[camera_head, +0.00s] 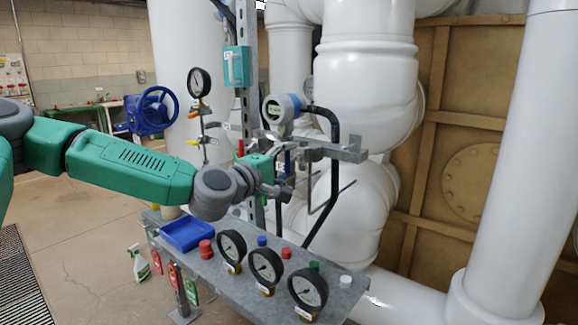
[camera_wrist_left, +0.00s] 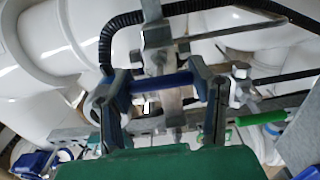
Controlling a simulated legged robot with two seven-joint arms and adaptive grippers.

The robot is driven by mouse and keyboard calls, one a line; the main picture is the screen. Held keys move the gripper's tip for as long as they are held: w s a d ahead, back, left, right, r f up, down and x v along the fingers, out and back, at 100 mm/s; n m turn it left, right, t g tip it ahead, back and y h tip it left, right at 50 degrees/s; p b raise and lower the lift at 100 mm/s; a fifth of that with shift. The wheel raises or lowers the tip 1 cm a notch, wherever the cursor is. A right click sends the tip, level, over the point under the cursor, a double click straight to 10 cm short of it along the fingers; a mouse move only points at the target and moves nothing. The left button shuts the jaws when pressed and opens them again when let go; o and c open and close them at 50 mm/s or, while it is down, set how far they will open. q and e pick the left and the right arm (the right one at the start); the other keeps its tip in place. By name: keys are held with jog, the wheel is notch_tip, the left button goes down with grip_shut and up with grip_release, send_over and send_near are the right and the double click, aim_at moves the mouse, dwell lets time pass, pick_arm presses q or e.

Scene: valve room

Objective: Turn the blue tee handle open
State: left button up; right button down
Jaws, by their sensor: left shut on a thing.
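The blue tee handle (camera_wrist_left: 162,84) runs crosswise between the two fingers of my left gripper (camera_wrist_left: 160,92) in the left wrist view. The fingers are shut on it, one at each end of the bar. The valve body behind the handle is partly hidden by the bar and the fingers. In the head view my left gripper (camera_head: 284,188) is at the pipework beside the metal post, and the handle there is mostly hidden. My right gripper is in neither view.
A bench (camera_head: 205,268) with a blue tray (camera_head: 187,234), several gauges and coloured caps stands below my left arm. A transmitter (camera_head: 280,108) and black conduit (camera_head: 334,165) are close above and beside the gripper. A green handle (camera_wrist_left: 262,118) is to the right. Large white pipes (camera_head: 365,95) stand behind.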

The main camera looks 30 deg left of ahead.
pick_arm(q)
jog(key=shift+a+f, duration=0.15)
jog(key=o, duration=1.1)
jog(key=shift+o, duration=0.5)
jog(key=shift+a, duration=0.25)
jog(key=s, duration=1.1)
jog(key=shift+s+a, duration=0.35)
jog(key=shift+s, duration=0.05)
jog(key=shift+a+f, duration=0.15)
jog(key=shift+a, duration=0.05)
